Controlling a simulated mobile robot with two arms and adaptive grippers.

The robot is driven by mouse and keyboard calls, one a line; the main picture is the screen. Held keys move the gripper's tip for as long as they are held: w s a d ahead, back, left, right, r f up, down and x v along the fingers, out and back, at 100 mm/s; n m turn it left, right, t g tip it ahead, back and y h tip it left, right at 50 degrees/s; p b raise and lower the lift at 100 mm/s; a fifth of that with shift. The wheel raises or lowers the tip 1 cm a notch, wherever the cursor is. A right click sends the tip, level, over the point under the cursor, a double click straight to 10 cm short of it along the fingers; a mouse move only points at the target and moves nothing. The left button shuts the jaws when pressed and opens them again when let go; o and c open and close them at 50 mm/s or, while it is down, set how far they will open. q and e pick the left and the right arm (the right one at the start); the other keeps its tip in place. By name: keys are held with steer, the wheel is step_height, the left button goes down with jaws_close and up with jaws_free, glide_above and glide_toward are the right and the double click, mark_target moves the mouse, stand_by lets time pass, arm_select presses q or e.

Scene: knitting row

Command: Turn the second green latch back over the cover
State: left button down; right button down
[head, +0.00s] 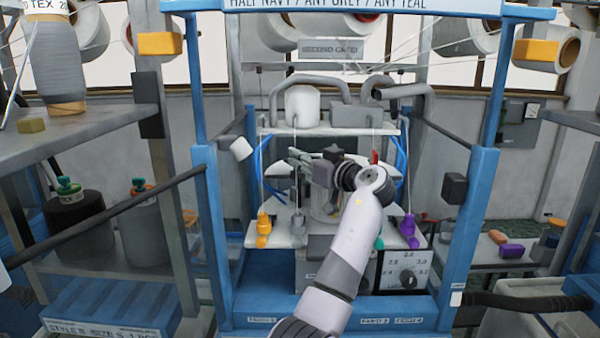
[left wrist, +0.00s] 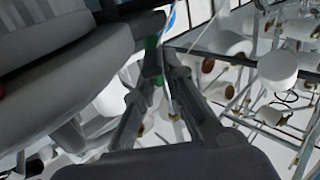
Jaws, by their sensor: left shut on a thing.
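My left gripper (head: 318,170) reaches into the middle of the knitting machine, above its white plate (head: 258,240). In the left wrist view its fingertips (left wrist: 163,62) come close together at a narrow green piece (left wrist: 151,45), which looks like a green latch, and the gripper is shut on it. Most of the latch is hidden by the fingers. A broad grey curved part (left wrist: 65,60) lies beside the fingers; I cannot tell if it is the cover. In the head view my arm and gripper hide much of the machine's centre. My right gripper is not in view.
Blue posts (head: 207,230) frame the machine on both sides. An orange yarn guide (head: 263,228) and a purple one (head: 409,230) stand at the plate's edges, with thin yarns above. A dial box (head: 403,268) is at lower right. A grey shelf (head: 70,125) is at left.

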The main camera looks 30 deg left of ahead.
arm_select(q)
steer(key=shift+w+n+g+b, duration=0.25)
steer(key=shift+n+g+b, duration=0.45)
steer(key=shift+g, duration=0.4)
steer(key=shift+d+r+n+g+y, duration=0.1)
steer(key=shift+n+g+y, duration=0.35)
steer(key=shift+g, duration=0.35)
steer(key=c, duration=1.7)
jaws_free()
steer(key=shift+w, duration=0.1)
steer(key=d, duration=0.7)
steer(key=shift+s+d, duration=0.25)
steer(key=shift+s, duration=0.1)
steer(key=shift+o, duration=0.5)
